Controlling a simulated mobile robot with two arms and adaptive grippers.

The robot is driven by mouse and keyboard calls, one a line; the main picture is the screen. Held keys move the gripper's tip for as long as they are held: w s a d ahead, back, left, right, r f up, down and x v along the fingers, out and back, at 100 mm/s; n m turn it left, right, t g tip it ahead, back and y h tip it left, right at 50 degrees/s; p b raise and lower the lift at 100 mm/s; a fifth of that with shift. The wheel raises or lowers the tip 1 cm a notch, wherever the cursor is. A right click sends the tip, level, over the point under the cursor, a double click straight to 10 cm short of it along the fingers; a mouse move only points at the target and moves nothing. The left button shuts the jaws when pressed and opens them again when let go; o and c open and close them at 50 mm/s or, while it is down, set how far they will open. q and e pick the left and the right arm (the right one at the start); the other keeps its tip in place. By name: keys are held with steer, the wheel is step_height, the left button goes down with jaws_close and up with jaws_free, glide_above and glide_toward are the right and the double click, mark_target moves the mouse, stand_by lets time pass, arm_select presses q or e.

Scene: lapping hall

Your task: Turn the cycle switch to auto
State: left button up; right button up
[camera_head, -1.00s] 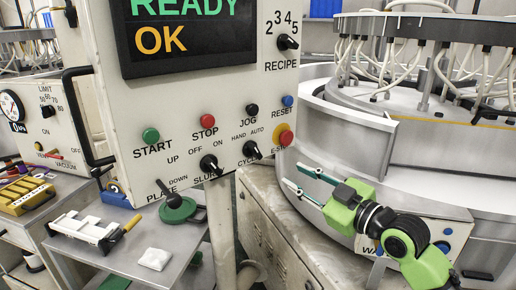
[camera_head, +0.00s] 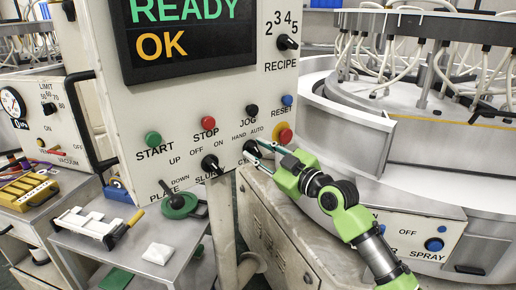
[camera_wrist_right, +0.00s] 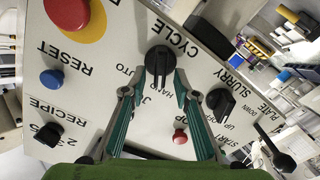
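The black cycle switch (camera_head: 251,149) is on the lower right of the white control panel, under the words HAND and AUTO. My right gripper (camera_head: 259,151) reaches it from the right and partly hides it. In the right wrist view the switch (camera_wrist_right: 158,62) shows between the two green-sided fingertips (camera_wrist_right: 160,78), which stand apart on either side of its grip. I cannot tell whether they touch it. The wrist picture shows the panel tilted and nearly upside down, and which word the switch points to is unclear. My left gripper is not in view.
The red E-stop (camera_head: 285,135) on its yellow ring sits just above my right gripper. The slurry switch (camera_head: 211,164) is to the left, the jog button (camera_head: 252,111) above. The grey machine cabinet (camera_head: 285,225) stands below my right arm.

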steer(key=shift+w+a, duration=0.15)
jaws_close()
stand_by(0.4)
steer(key=m, duration=0.4)
steer(key=m+p, duration=0.1)
steer(key=m, duration=0.2)
steer(key=d+m+p, duration=0.1)
steer(key=m, duration=0.3)
steer(key=shift+w+m, duration=0.3)
steer(key=shift+w, duration=0.1)
steer(key=shift+m, duration=0.3)
